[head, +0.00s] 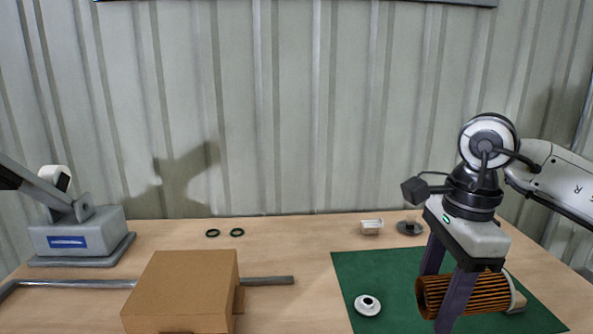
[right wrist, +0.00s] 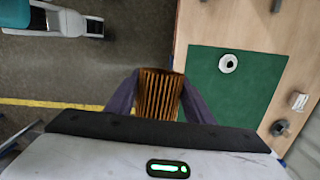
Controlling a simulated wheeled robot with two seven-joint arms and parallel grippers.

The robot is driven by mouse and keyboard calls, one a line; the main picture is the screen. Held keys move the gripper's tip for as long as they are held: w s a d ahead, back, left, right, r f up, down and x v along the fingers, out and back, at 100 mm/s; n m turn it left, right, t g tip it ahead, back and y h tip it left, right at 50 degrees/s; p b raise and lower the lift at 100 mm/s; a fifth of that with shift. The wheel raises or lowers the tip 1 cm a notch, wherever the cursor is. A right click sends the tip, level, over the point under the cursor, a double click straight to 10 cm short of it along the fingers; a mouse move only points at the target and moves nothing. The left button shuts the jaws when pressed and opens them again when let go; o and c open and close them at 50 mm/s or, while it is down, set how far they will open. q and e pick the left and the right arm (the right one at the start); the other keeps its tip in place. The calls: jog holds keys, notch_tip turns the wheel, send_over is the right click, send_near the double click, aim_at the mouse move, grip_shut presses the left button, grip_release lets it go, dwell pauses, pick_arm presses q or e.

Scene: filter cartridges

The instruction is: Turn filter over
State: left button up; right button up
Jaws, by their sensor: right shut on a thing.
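A brown pleated filter cartridge (head: 482,293) lies on its side in my right gripper (head: 440,297), at the right of the head view. Its open, hollow end faces left and a pale end cap (head: 517,293) is at its right end. The dark fingers are shut across it, one in front and one behind. In the right wrist view the pleated filter (right wrist: 158,95) sits between both fingers (right wrist: 160,78), against the floor and clear of the mat. A white round cap with a dark centre (head: 367,305) lies on the green mat (head: 362,268). My left gripper is not in view.
A small clear box (head: 371,227) and a grey round part (head: 409,228) stand behind the mat. A grey device (head: 80,235) is far left.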

jog(key=m, duration=0.4)
jog(key=shift+m, duration=0.4)
jog(key=m, duration=0.4)
jog(key=shift+m, duration=0.3)
jog(key=m, duration=0.8)
jog(key=shift+m, duration=0.3)
